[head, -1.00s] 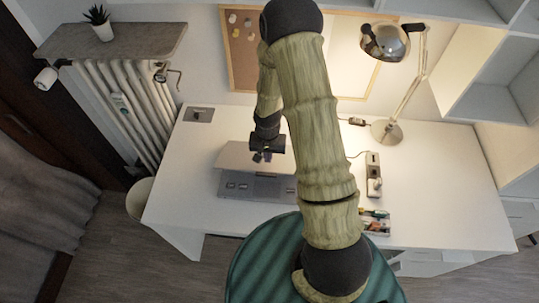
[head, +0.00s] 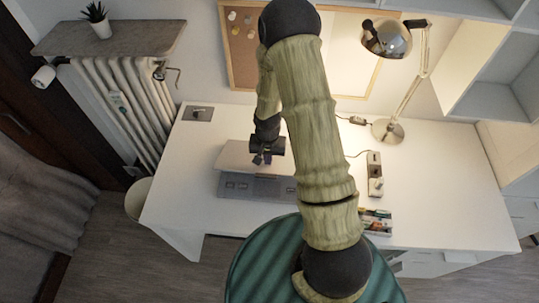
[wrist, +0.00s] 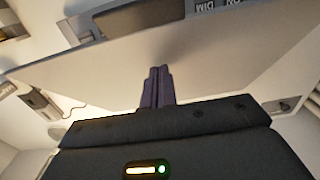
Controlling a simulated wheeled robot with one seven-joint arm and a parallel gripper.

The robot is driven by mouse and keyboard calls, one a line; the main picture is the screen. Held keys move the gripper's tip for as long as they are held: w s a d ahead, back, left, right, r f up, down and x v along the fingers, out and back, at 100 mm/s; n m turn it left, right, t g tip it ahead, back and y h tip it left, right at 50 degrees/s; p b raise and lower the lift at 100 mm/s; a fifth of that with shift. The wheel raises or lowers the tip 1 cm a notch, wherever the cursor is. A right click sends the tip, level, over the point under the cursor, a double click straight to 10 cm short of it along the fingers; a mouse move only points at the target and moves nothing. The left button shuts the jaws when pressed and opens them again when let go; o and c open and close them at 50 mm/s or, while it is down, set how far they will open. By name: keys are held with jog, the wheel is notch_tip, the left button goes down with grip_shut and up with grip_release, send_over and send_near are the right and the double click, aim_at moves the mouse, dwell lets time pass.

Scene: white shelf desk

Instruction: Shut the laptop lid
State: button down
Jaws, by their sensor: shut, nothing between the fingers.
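The laptop lies on the white desk, left of centre in the head view. Its grey base (head: 240,188) is at the front. In the wrist view, my gripper's fingers (wrist: 157,76) are together in front of a broad pale panel (wrist: 215,65), which looks like the lid. Whether they touch it I cannot tell. My arm hides the laptop's right side in the head view.
A lamp (head: 388,131) stands at the back right of the desk (head: 440,190). A power strip (head: 375,174) and a tray of small items (head: 377,222) are right of my arm. A dark plate (head: 198,114) is at the back left.

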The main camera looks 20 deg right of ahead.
jog(key=shift+f+b, duration=3.45)
jog(key=shift+f, duration=1.2)
jog(key=shift+r+p, duration=2.75)
jog(key=shift+r, duration=0.9)
notch_tip(320, 180, up, 7)
jog(key=p, duration=0.5)
jog(key=shift+f, duration=0.1)
jog(key=shift+r+p, duration=0.45)
jog(key=shift+r, duration=0.15)
jog(key=s+r+n+t, duration=0.1)
jog(key=s+r, duration=0.4)
jog(key=r, duration=0.6)
jog(key=s+r+n+t, duration=0.1)
jog(key=s+r+n, duration=0.2)
jog(key=s+r, duration=0.3)
notch_tip(320, 180, up, 5)
jog(key=shift+s+f+n+t, duration=0.1)
jog(key=shift+s+n+t, duration=0.05)
jog(key=shift+n+t, duration=0.15)
